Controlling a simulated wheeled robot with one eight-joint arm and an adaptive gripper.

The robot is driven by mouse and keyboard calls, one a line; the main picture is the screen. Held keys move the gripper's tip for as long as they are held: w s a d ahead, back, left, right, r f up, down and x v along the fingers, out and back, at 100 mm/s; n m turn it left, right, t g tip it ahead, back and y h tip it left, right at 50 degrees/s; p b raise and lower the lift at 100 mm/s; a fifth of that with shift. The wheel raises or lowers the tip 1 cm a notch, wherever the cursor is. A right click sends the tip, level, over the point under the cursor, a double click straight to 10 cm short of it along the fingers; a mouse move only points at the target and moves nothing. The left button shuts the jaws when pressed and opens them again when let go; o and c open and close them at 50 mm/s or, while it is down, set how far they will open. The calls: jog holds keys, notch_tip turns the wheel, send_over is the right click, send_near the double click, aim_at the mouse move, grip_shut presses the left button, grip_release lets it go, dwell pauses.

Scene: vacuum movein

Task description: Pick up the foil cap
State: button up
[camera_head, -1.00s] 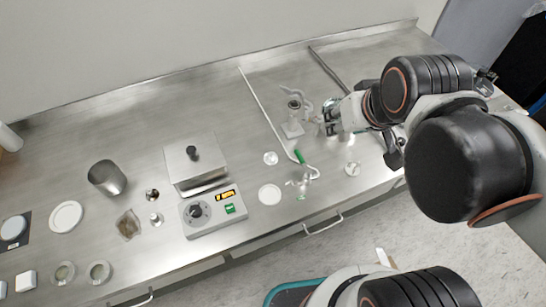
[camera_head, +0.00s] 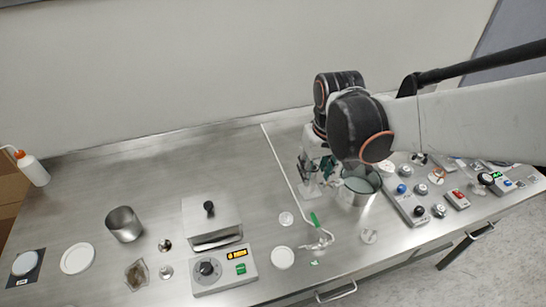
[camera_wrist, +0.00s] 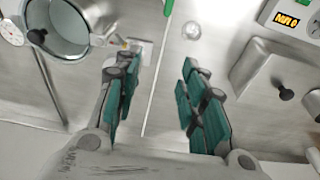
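I cannot clearly single out the foil cap. A small, round, shiny piece (camera_head: 286,218) lies on the metal counter (camera_head: 200,160), between the long thin tube and the lidded box, and may be it. It also shows in the wrist view (camera_wrist: 191,30), beyond the fingertips. My gripper (camera_head: 318,165) is above the counter beside the glassware stand. In the wrist view my gripper (camera_wrist: 160,72) is open, its teal finger pads apart, with only counter and tube seen between them. Nothing is held.
The tube (camera_head: 280,160) runs along the counter. A lidded box (camera_head: 212,216) with a control unit (camera_head: 222,272) stands at front centre. A metal beaker (camera_head: 124,224) is at left. The counter's back left is clear.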

notch_tip(320, 180, down, 3)
jog(key=w+a, duration=0.2)
jog(key=n+g+b, duration=0.2)
send_over(286, 215)
notch_tip(286, 215, down, 9)
jog(key=shift+s+f, duration=0.1)
jog(key=shift+s, duration=0.05)
jog(key=shift+w+f+b, duration=0.2)
jog(key=shift+f+b, duration=1.3)
jog(key=shift+f, duration=1.45)
jog(key=c, duration=0.8)
